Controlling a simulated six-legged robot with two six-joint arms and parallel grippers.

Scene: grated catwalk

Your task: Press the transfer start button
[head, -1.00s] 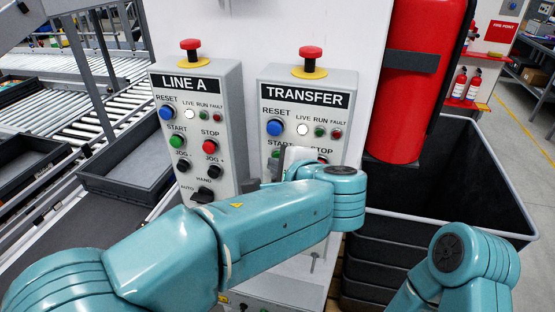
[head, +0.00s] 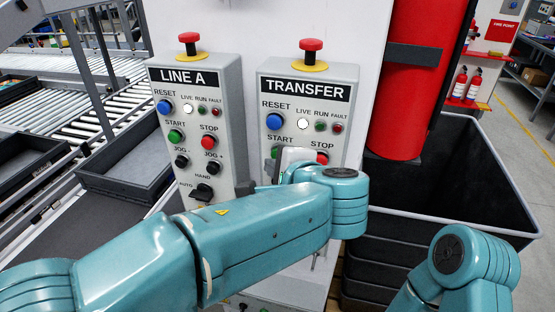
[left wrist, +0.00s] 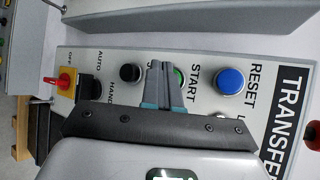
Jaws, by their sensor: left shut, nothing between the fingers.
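The TRANSFER panel (head: 352,95) is a grey box with a red mushroom button on top. Its green start button (head: 276,153) shows in part beside my left wrist, under the START label. In the left wrist view the start button (left wrist: 180,75) is partly covered by the fingers. My left gripper (left wrist: 161,66) is shut and empty, its tips in front of the panel between the green button and a black knob (left wrist: 130,73). I cannot tell whether the tips touch the panel. In the head view the fingers are hidden. My right gripper is out of view.
The blue reset button (head: 275,127) and red stop button (head: 322,158) are close to the start button. The similar LINE A panel (head: 228,100) stands at left. A red cylinder (head: 405,110) and a large black bin (head: 490,195) are at right.

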